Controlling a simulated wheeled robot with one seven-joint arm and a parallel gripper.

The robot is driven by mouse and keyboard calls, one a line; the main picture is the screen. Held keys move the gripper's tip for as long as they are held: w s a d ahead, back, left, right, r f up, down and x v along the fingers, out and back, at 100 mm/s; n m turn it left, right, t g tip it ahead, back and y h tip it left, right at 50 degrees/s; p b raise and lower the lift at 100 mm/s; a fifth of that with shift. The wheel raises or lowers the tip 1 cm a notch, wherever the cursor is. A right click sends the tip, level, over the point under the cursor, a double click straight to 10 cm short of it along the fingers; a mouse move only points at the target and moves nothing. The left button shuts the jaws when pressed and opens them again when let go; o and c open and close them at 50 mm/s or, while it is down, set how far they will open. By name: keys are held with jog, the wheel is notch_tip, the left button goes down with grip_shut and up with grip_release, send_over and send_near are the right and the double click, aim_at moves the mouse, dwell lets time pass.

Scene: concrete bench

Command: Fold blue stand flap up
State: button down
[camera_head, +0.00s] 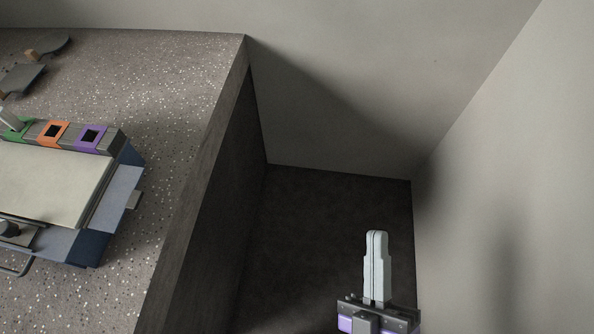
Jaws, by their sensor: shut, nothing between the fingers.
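A blue stand (118,196) lies on the left of the bench, cut off by the left picture edge. A cream panel (55,183) covers much of its top. Light blue faces show along its right and lower sides, with darker blue at the corners. I cannot tell which face is the flap, or its angle. My gripper (376,236) is at the lower right, well apart from the stand and to the right of the bench edge. Its two pale fingers are together and empty.
The speckled bench (190,90) ends in a sharp right edge. A grey strip with green, orange (52,128) and purple (91,132) squares runs along the stand's back. Dark flat pieces (22,78) lie at the far left. Walls rise behind and right.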

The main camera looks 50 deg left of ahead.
jog(key=s+a+f+n+g+y+b, duration=0.1)
jog(key=a+n+g+y+b, duration=0.15)
jog(key=a+n, duration=0.25)
jog(key=s+a+f+n+g+y+b, duration=0.1)
jog(key=a+f+n+g+y+b, duration=0.15)
jog(key=a+n+y, duration=0.2)
jog(key=n+g+h+b, duration=0.3)
jog(key=n+g+b, duration=0.2)
jog(key=n+g, duration=2.55)
send_near(134, 202)
notch_tip(134, 202, down, 3)
jog(key=w+d+n+t, duration=0.2)
jog(key=d+n+t, duration=0.1)
jog(key=shift+a+r, duration=0.15)
jog(key=shift+r, duration=0.1)
jog(key=x, duration=1)
jog(key=shift+p, duration=0.45)
jog(key=shift+r+t+h, duration=0.2)
jog(key=shift+t+h, duration=0.1)
jog(key=shift+t, duration=0.05)
